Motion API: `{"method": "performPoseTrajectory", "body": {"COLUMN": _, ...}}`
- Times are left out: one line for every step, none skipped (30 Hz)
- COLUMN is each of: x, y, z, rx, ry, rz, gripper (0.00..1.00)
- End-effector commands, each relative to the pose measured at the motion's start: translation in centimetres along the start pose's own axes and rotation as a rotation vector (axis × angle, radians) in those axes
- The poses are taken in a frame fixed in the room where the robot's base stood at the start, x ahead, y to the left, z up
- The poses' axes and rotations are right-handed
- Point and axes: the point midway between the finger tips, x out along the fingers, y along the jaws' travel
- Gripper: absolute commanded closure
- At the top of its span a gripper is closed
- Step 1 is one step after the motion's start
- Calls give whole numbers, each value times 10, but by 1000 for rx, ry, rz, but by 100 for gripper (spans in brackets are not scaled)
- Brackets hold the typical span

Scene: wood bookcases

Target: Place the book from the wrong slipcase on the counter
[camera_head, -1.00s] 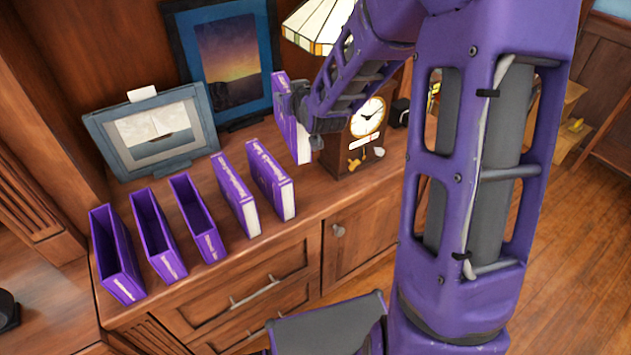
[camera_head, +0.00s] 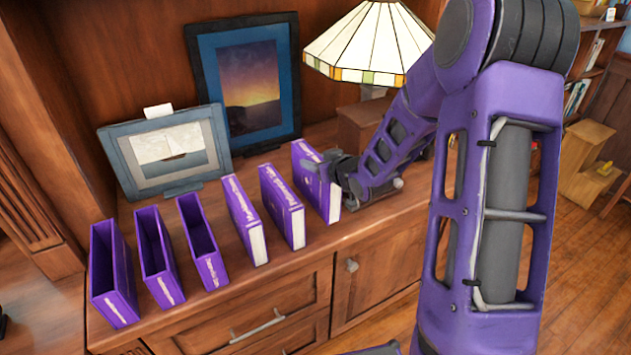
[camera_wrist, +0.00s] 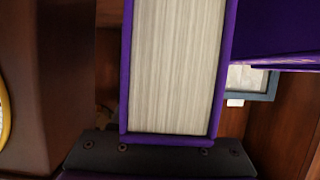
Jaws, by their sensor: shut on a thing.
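My gripper (camera_head: 341,177) is shut on a purple book (camera_head: 316,180), with its pale page edges facing the front. The book is upright at the right end of a row on the wooden counter (camera_head: 300,248). Its base is at or very near the counter top; I cannot tell if it touches. In the wrist view, the held book (camera_wrist: 175,65) shows its page block above the dark gripper (camera_wrist: 160,150). Two other purple books, a left one (camera_head: 243,222) and a right one (camera_head: 281,208), stand beside it. Three open, empty purple slipcases (camera_head: 119,285) (camera_head: 164,270) (camera_head: 205,250) stand further left.
A framed boat picture (camera_head: 165,148) and a framed sunset picture (camera_head: 243,85) stand behind the row. A stained-glass lamp (camera_head: 368,45) is at the back right. A dark wooden clock body (camera_wrist: 65,70) is close by in the wrist view. Bare counter lies in front of the books.

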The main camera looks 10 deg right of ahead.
Motion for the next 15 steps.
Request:
{"method": "performPoseTrajectory", "body": {"x": 1, "y": 0, "z": 0, "rx": -2, "ry": 5, "rz": 1, "gripper": 100}}
{"method": "performPoseTrajectory", "body": {"x": 2, "y": 0, "z": 2, "rx": -2, "ry": 5, "rz": 1, "gripper": 100}}
{"method": "performPoseTrajectory", "body": {"x": 3, "y": 0, "z": 4, "rx": -2, "ry": 5, "rz": 1, "gripper": 100}}
{"method": "performPoseTrajectory", "body": {"x": 4, "y": 1, "z": 6, "rx": -1, "ry": 5, "rz": 1, "gripper": 100}}
{"method": "performPoseTrajectory", "body": {"x": 5, "y": 1, "z": 10, "rx": 0, "ry": 5, "rz": 1, "gripper": 100}}
{"method": "performPoseTrajectory", "body": {"x": 7, "y": 0, "z": 15, "rx": 0, "ry": 4, "rz": 1, "gripper": 100}}
{"method": "performPoseTrajectory", "body": {"x": 8, "y": 1, "z": 19, "rx": 0, "ry": 3, "rz": 1, "gripper": 100}}
{"method": "performPoseTrajectory", "body": {"x": 10, "y": 1, "z": 23, "rx": 0, "ry": 3, "rz": 1, "gripper": 100}}
{"method": "performPoseTrajectory", "body": {"x": 12, "y": 1, "z": 29, "rx": 0, "ry": 2, "rz": 1, "gripper": 100}}
{"method": "performPoseTrajectory", "body": {"x": 14, "y": 1, "z": 32, "rx": 0, "ry": 4, "rz": 1, "gripper": 100}}
{"method": "performPoseTrajectory", "body": {"x": 15, "y": 1, "z": 34, "rx": 0, "ry": 4, "rz": 2, "gripper": 100}}
{"method": "performPoseTrajectory", "body": {"x": 16, "y": 1, "z": 36, "rx": -1, "ry": 4, "rz": 2, "gripper": 100}}
{"method": "performPoseTrajectory", "body": {"x": 16, "y": 1, "z": 36, "rx": -2, "ry": 5, "rz": 2, "gripper": 100}}
{"method": "performPoseTrajectory", "body": {"x": 16, "y": 1, "z": 36, "rx": -2, "ry": 5, "rz": 2, "gripper": 100}}
{"method": "performPoseTrajectory", "body": {"x": 16, "y": 1, "z": 35, "rx": -2, "ry": 6, "rz": 3, "gripper": 100}}
